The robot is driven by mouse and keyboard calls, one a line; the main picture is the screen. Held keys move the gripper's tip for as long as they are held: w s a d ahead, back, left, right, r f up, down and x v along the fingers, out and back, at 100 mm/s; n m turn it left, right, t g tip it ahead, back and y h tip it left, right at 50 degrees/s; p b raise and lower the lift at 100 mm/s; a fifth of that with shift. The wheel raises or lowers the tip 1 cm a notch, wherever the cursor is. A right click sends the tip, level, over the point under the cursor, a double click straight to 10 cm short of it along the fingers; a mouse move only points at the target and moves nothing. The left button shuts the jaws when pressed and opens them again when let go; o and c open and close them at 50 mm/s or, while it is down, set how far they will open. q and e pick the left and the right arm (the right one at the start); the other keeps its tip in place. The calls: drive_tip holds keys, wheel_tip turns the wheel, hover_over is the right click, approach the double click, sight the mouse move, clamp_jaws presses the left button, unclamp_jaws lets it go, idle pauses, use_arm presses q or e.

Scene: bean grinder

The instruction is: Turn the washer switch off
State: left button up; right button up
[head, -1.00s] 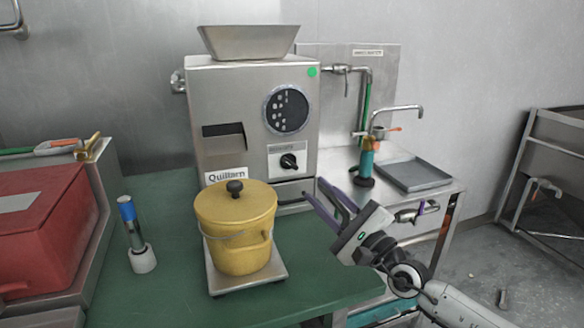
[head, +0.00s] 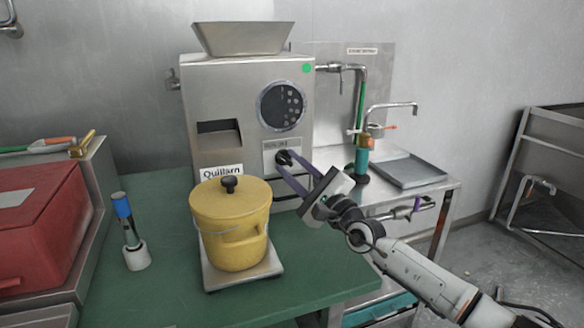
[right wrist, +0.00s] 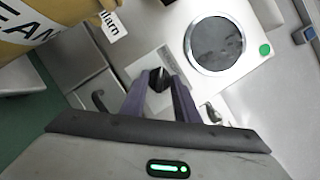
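The machine (head: 205,100) is a steel box with a hopper on top, a round dark window, and a black rotary switch knob (head: 283,158) low on its front. The knob also shows in the right wrist view (right wrist: 158,79). My right gripper (head: 281,160) has its purple fingers at the knob, one on each side. They look open; I cannot tell whether they touch it. The fingers partly cover the knob in the head view. A green dot (head: 306,68) shows at the machine's upper right corner. My left gripper is not in view.
A yellow lidded pot (head: 230,235) stands on a scale (head: 215,279) close to the machine's front, left of my right gripper. A metal counter (head: 440,191) with taps and a tray (head: 408,172) is at right. A red box (head: 45,235) is at left.

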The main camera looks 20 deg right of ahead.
clamp_jaws()
drive_tip(key=shift+a+f+m+t+h+b, duration=0.15)
drive_tip(key=shift+m+t+h+b, duration=0.4)
drive_tip(key=shift+m, duration=0.65)
drive_tip(key=shift+f+m+h+b, duration=0.1)
drive_tip(key=shift+m+h+b, duration=0.25)
drive_tip(key=shift+m, duration=0.65)
drive_tip(key=m+t+h+b, duration=0.1)
drive_tip(key=m, duration=0.2)
drive_tip(key=shift+a+m+h, duration=0.1)
drive_tip(key=shift+m+h, duration=0.2)
drive_tip(key=m+h, duration=0.1)
drive_tip(key=m, duration=0.1)
drive_tip(key=m+h+b, duration=0.1)
drive_tip(key=m, duration=0.2)
drive_tip(key=shift+a+t+h, duration=0.1)
drive_tip(key=shift+t+h, duration=0.2)
drive_tip(key=shift+t, duration=0.05)
drive_tip(key=shift+m, duration=0.7)
